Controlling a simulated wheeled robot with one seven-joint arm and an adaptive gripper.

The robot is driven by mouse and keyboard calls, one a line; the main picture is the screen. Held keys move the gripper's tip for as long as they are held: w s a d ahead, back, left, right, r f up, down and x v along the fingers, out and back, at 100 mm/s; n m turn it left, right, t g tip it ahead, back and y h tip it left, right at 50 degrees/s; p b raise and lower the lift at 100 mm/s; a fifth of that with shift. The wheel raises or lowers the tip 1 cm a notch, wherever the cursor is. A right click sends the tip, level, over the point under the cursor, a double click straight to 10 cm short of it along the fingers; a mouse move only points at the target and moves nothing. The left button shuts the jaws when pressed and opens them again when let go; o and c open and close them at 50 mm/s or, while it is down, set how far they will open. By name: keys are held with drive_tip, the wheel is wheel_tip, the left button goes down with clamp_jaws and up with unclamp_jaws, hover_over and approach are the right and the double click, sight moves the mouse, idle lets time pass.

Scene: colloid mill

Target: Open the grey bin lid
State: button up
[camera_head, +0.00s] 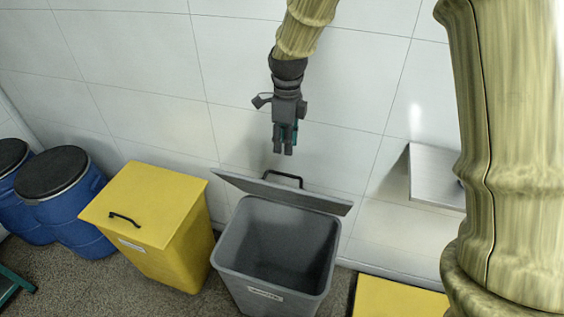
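The grey bin (230,250) stands against the tiled wall, with a white label on its front. Its lid (315,197) is swung up and back at the rear edge, tilted towards the wall, so the empty-looking inside shows. A dark handle (285,177) sticks up behind the lid's edge. My gripper (282,150) hangs pointing down above the lid and handle, seemingly apart from both. Its fingers look close together, but they are too small to tell whether they are open or shut.
A yellow bin (160,205) with a closed lid stands close on the left. Blue drums (75,200) with black lids stand further left. A grey metal shelf or box (435,175) is on the wall at right, above another yellow lid (395,298).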

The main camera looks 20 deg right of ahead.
sight(285, 174)
drive_tip(key=shift+s+a+f+p, duration=0.1)
drive_tip(key=shift+f+p, duration=0.15)
drive_tip(key=shift+f, duration=1.45)
drive_tip(key=shift+s+d+f+p, duration=0.15)
drive_tip(key=shift+f+p, duration=0.1)
drive_tip(key=shift+f, duration=1.4)
drive_tip(key=shift+s+a+f+p, duration=0.15)
drive_tip(key=shift+f+p, duration=0.1)
drive_tip(key=shift+f, duration=1.45)
clamp_jaws()
drive_tip(key=shift+w, duration=0.1)
